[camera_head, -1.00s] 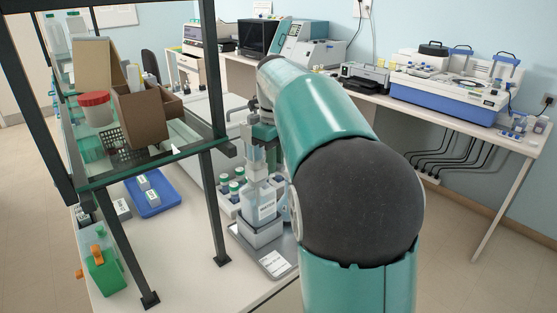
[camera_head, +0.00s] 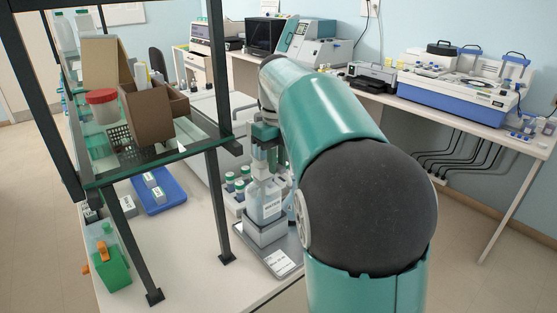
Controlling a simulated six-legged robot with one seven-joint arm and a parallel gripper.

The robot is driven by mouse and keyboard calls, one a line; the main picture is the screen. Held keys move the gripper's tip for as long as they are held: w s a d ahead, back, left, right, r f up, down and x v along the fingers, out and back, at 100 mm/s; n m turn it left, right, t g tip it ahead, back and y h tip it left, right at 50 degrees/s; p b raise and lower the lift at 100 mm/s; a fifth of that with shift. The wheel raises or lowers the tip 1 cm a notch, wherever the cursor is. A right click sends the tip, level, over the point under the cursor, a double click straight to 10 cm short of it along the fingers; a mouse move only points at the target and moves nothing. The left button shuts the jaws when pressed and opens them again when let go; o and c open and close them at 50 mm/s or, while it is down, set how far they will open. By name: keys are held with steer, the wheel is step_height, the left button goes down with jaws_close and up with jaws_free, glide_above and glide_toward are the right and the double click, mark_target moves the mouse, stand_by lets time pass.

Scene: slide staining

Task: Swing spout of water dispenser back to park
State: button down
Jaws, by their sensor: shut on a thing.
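The water dispenser (camera_head: 264,203) is a clear bottle with a white label. It stands upright on a grey base on the front part of the bench, just left of my arm. My gripper (camera_head: 266,150) is at the top of the dispenser, pointing down, and is shut on its spout. The fingertips and the spout are small and partly hidden by my own arm, so the spout's exact direction cannot be told.
A dark-framed glass shelf (camera_head: 165,150) with a cardboard box (camera_head: 150,120) and a red-lidded jar (camera_head: 102,105) stands close on the left. Green-capped bottles (camera_head: 238,185) stand beside the dispenser. A blue tray (camera_head: 172,197) and a green container (camera_head: 108,265) are further left.

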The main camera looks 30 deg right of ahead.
steer(key=shift+d, duration=0.1)
steer(key=c, duration=1.4)
jaws_free()
steer(key=shift+o, duration=0.2)
step_height(320, 180, up, 14)
steer(key=shift+s+f, duration=0.1)
steer(key=s+a+f+n+t, duration=0.2)
steer(key=s+a+f+n, duration=0.5)
steer(key=n, duration=1)
steer(key=s+a+f+n+t, duration=0.3)
steer(key=s+a+f+n, duration=0.3)
steer(key=s+f+n, duration=0.7)
steer(key=s+n, duration=0.2)
steer(key=n, duration=0.1)
steer(key=shift+s+a+f+n+t, duration=0.25)
steer(key=shift+a+f+n+t, duration=0.05)
steer(key=shift+a+f+n, duration=0.1)
